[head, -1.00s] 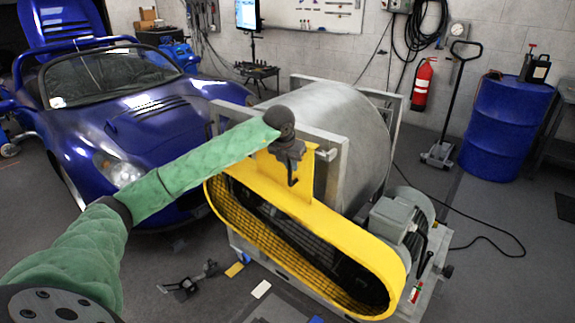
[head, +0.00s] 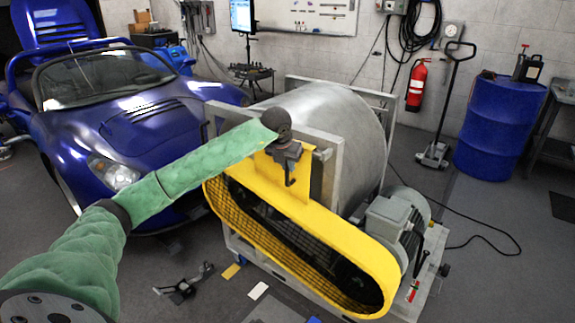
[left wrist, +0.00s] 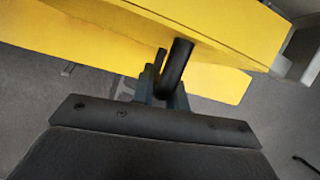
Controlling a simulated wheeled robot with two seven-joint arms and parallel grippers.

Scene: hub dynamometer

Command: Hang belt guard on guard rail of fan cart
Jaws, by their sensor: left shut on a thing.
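The yellow belt guard (head: 345,228), a long rounded loop with dark mesh, is tilted down to the right in front of the fan cart (head: 432,285). Its upper plate stands close to the grey guard rail (head: 318,139); whether it touches or hooks over the rail is hidden. My left gripper (head: 290,172) is shut on the guard's black handle, which shows between the fingers in the left wrist view (left wrist: 175,68). The guard's yellow underside fills the top of that view (left wrist: 200,35). My right gripper is not in view.
The big grey drum (head: 352,140) is behind the rail, and a grey motor (head: 392,218) is right of the guard. A blue car (head: 120,125) stands close on the left. A black tool (head: 185,283) and small cards lie on the floor. Open floor lies to the right.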

